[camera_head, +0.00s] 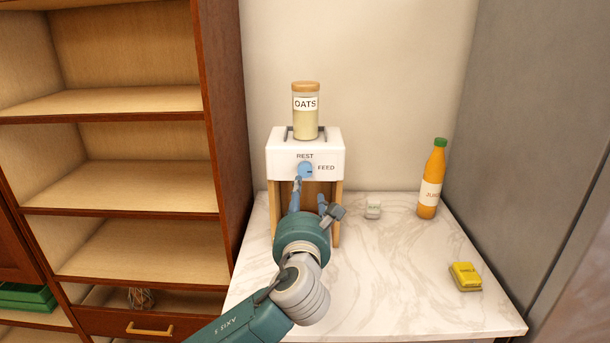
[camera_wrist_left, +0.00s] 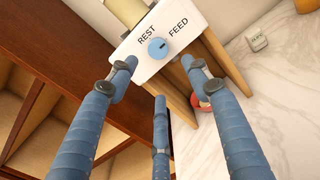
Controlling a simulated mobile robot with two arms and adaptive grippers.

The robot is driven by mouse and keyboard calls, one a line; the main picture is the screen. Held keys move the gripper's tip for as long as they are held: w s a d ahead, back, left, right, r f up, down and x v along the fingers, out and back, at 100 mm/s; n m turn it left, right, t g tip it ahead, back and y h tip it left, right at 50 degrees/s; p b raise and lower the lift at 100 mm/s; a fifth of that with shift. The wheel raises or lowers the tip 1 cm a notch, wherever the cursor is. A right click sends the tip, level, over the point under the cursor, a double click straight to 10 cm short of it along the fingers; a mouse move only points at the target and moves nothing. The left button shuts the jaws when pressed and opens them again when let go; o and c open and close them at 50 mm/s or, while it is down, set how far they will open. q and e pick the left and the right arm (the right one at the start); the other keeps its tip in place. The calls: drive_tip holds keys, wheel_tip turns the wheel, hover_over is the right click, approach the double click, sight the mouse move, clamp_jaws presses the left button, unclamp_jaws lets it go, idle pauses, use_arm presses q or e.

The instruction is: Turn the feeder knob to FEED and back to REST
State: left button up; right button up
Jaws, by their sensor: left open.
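The blue feeder knob (camera_head: 305,169) is on the front of the white feeder box (camera_head: 280,161), with REST printed above it and FEED to its right. Its dark mark appears to point right, towards FEED; the knob also shows in the left wrist view (camera_wrist_left: 157,47). My left gripper (camera_head: 311,188) is open in front of the feeder, its blue fingers reaching up towards the knob. In the left wrist view, two fingertips (camera_wrist_left: 160,65) stand apart below and either side of the knob, with a gap to it. My right gripper is not in view.
An OATS jar (camera_head: 305,118) stands on the feeder. A juice bottle (camera_head: 430,185), a small white block (camera_head: 373,208) and a yellow item (camera_head: 465,276) are on the marble counter (camera_head: 400,290). A wooden shelf (camera_head: 130,100) is left. A red thing (camera_wrist_left: 201,103) shows partly under the feeder.

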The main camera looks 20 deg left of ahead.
sight(305, 171)
use_arm(q)
drive_tip(key=x, duration=0.3)
drive_tip(key=p+x, duration=0.1)
drive_tip(key=x, duration=0.3)
drive_tip(key=p+x, duration=0.1)
drive_tip(key=x, duration=0.3)
drive_tip(key=shift+d+r, duration=0.1)
drive_tip(key=shift+r, duration=0.25)
drive_tip(key=c, duration=1.2)
